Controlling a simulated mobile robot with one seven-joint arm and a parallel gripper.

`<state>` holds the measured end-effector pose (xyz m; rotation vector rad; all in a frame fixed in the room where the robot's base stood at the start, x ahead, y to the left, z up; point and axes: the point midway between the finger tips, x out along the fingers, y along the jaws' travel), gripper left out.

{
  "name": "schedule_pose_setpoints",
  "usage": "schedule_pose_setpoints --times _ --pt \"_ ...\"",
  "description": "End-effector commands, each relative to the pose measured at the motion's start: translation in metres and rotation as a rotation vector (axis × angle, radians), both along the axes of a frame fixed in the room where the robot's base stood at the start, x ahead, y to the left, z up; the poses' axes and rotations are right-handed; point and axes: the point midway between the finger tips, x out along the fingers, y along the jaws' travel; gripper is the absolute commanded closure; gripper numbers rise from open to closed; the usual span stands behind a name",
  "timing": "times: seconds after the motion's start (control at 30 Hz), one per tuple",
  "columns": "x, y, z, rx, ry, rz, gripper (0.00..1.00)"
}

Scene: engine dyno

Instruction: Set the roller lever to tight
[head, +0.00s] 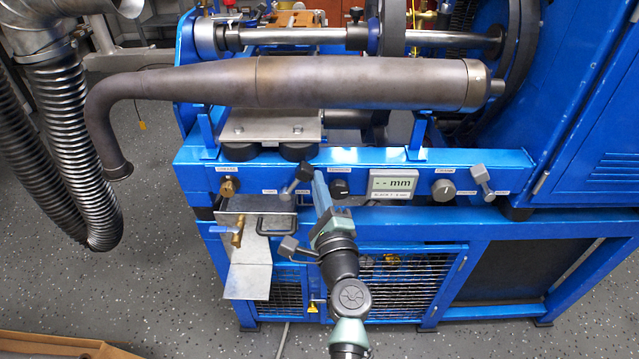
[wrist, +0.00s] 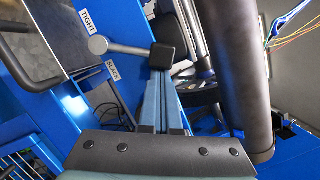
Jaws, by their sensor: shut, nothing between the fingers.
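The roller lever (head: 294,186) is on the blue front beam, with a round pivot at its lower left and a dark block-shaped handle at its upper right. In the wrist view the lever (wrist: 128,49) has its pivot between the TIGHT label (wrist: 90,20) and the SLACK label (wrist: 108,72), and its handle leans away to the SLACK side in the head view. My gripper (head: 319,174) is shut and empty, just right of the handle. In the wrist view my fingertips (wrist: 161,78) end at the handle; whether they touch it is unclear.
A black knob (head: 340,188), an mm display (head: 394,186), a grey knob (head: 443,189) and a second lever (head: 483,181) line the beam to the right. A metal bracket (head: 249,279) with a brass valve sits below left. A long exhaust pipe (head: 340,83) lies above.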

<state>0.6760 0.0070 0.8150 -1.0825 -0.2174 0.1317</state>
Motion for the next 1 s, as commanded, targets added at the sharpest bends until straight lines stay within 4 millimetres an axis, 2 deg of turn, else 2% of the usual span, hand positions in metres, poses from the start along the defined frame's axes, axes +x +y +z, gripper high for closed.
schedule_pose_setpoints --times 0.37,0.7,1.0 --pt "0.000 0.015 0.019 -0.207 -0.004 0.007 1.00" --pt "0.000 0.038 0.034 -0.530 -0.003 0.008 1.00" --pt "0.000 0.059 0.039 -0.807 -0.001 0.008 1.00"
